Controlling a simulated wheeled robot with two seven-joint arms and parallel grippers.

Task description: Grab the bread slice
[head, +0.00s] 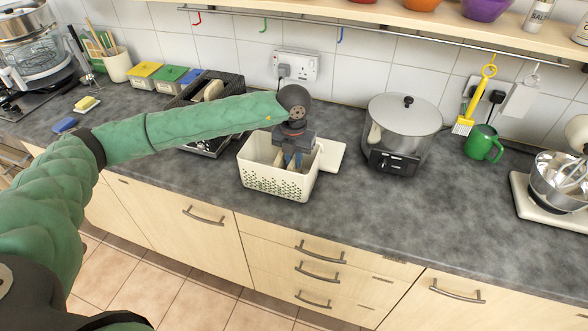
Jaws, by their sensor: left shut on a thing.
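A white bread bin (275,183) with a green leaf pattern stands open on the counter, its white lid (331,155) lying beside it at the right. My left gripper (292,160) points down into the bin, its fingers below the rim. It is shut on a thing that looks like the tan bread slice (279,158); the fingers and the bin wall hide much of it. My right gripper is not in view.
A dark rack (236,82) holding a pale beige item (213,90) stands behind my left forearm. A silver cooker (404,122) stands right of the lid, with a green mug (482,143) and mixer bowl (560,178) farther right. The counter in front of the cooker is clear.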

